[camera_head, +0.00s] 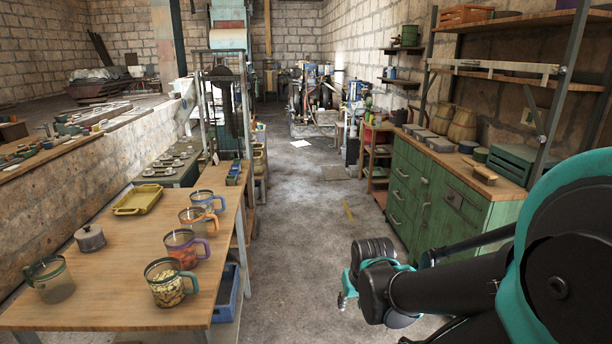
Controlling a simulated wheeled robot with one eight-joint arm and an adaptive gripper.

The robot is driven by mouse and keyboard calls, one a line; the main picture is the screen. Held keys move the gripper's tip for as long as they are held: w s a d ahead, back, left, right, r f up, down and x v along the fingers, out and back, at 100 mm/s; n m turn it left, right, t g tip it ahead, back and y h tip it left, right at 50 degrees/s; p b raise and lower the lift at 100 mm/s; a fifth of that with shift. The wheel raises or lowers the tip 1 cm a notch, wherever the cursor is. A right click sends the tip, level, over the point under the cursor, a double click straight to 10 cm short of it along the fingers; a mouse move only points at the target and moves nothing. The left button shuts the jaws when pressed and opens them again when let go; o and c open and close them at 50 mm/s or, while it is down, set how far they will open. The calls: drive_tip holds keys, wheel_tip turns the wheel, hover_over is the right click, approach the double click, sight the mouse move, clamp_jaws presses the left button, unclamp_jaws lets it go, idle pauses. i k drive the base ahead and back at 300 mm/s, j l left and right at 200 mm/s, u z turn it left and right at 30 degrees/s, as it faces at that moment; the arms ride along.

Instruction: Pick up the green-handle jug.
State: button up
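A clear jug with a green handle and green rim (56,286) stands upright on the wooden table at the lower left, its handle toward the left. Another jug with a dark teal-green rim and handle (168,288) stands at the table's front right, filled with light brown pieces. The two handle colours look close. My gripper (345,293) is only partly visible, beyond the dark wrist of my arm at the lower right. It is over the floor, well to the right of the table and apart from all the jugs. Its fingers are too small and hidden to read.
Jugs with purple (184,252), orange (195,222) and blue (204,199) handles line the wooden table's (110,290) right side. A grey lidded pot (90,239) and yellow tray (138,200) stand behind. A green cabinet (424,195) is at right. The middle floor is clear.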

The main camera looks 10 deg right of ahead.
sight(377, 124)
drive_tip(key=i+z, duration=0.25)
drive_tip(key=i, duration=3.5)
drive_tip(key=i+z, duration=0.15)
drive_tip(key=i, duration=0.3)
drive_tip(key=i+j+z, duration=0.15)
drive_tip(key=i, duration=0.35)
drive_tip(key=i+j+z, duration=0.15)
drive_tip(key=i, duration=0.3)
drive_tip(key=i+j+z, duration=0.2)
drive_tip(key=i, duration=0.25)
drive_tip(key=i+j+z, duration=0.15)
drive_tip(key=i+j, duration=0.2)
drive_tip(key=i, duration=0.1)
